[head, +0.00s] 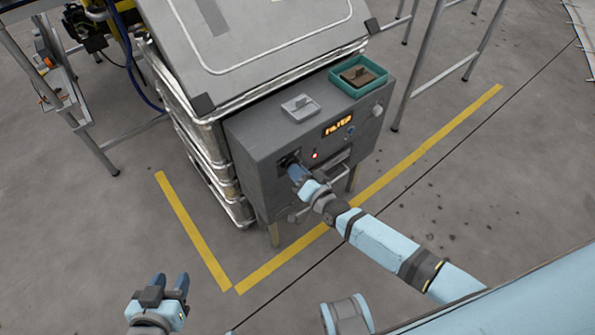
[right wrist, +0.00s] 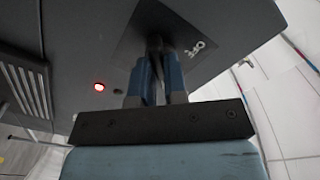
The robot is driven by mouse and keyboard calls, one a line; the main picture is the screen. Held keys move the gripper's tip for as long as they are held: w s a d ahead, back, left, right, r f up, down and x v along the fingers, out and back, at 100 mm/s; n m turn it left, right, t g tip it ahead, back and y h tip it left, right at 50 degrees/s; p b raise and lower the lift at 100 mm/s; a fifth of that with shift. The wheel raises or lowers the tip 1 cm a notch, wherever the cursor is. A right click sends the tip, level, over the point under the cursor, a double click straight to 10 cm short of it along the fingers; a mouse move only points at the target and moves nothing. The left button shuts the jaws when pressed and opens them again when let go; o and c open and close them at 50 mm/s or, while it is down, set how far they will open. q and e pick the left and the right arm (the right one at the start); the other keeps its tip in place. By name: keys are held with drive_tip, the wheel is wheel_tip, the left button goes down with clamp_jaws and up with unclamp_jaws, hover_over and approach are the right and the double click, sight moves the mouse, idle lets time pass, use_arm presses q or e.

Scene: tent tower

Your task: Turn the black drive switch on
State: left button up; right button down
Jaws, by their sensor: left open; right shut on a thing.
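The black drive switch (right wrist: 154,43) is on a dark plate on the front of a grey control box (head: 260,135). My right gripper (head: 294,168) reaches the box's left front and is shut on the switch. In the right wrist view its two blue fingers (right wrist: 157,68) close around the switch and hide most of it, so its setting cannot be told. White markings (right wrist: 195,48) show beside it on the plate. My left gripper (head: 171,284) is open and empty, low at the left, away from the box.
A red light (head: 315,155) glows right of the switch, near an orange display (head: 337,126). A teal tray (head: 358,76) and a small grey piece (head: 300,107) sit on the box. Silver cases (head: 186,110) stand behind. Yellow tape (head: 400,165) marks the floor.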

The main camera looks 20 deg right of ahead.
idle(0.3)
drive_tip(key=c, duration=1.2)
unclamp_jaws()
drive_tip(key=shift+o, duration=0.2)
drive_tip(key=shift+s, duration=0.1)
use_arm(q)
drive_tip(key=shift+s+a+r+p, duration=0.1)
drive_tip(key=shift+a+p, duration=0.1)
drive_tip(key=shift+p, duration=0.7)
use_arm(e)
drive_tip(key=v, duration=1.3)
drive_tip(key=shift+s, duration=0.35)
drive_tip(key=shift+d, duration=0.1)
